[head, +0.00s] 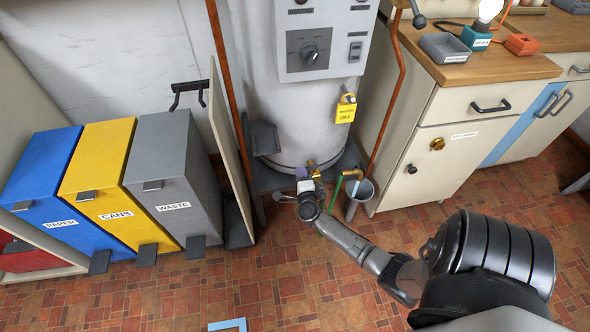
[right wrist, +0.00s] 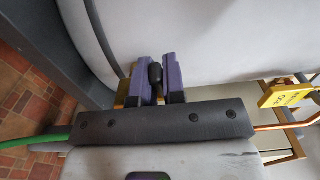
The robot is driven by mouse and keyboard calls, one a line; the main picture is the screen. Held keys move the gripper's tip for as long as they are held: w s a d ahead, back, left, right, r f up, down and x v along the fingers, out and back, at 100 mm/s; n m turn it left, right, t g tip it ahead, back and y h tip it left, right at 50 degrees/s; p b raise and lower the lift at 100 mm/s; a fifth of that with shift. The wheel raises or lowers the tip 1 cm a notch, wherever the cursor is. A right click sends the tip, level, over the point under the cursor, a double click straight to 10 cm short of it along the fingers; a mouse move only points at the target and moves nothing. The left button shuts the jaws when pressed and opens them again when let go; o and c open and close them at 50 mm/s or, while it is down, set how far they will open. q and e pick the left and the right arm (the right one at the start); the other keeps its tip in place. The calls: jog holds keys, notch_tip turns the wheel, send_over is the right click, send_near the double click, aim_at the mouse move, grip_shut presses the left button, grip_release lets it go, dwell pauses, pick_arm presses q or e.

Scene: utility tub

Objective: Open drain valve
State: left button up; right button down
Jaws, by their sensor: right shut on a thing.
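The grey water tank (head: 300,120) stands at the back centre of the head view. A small brass drain valve (head: 312,164) sits low at its front. My right gripper (head: 304,184) reaches down to this valve, and its wrist covers part of it. In the right wrist view my two purple fingers (right wrist: 157,72) are shut on the dark valve handle (right wrist: 155,75), with brass showing beside and behind them. The exact angle of the handle is hard to tell. My left gripper is in neither view.
A green hose (head: 335,192) runs down beside the valve, next to a grey bucket (head: 361,189). Blue, yellow and grey bins stand left, a cabinet (head: 420,165) right. The tiled floor in front is mostly clear.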

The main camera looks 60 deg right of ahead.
jog(key=c, duration=1.2)
grip_release()
jog(key=shift+a, duration=0.1)
jog(key=shift+s+a, duration=0.2)
jog(key=p+v, duration=0.4)
jog(key=v, duration=0.9)
jog(key=shift+p, duration=0.35)
jog(key=shift+s, duration=0.1)
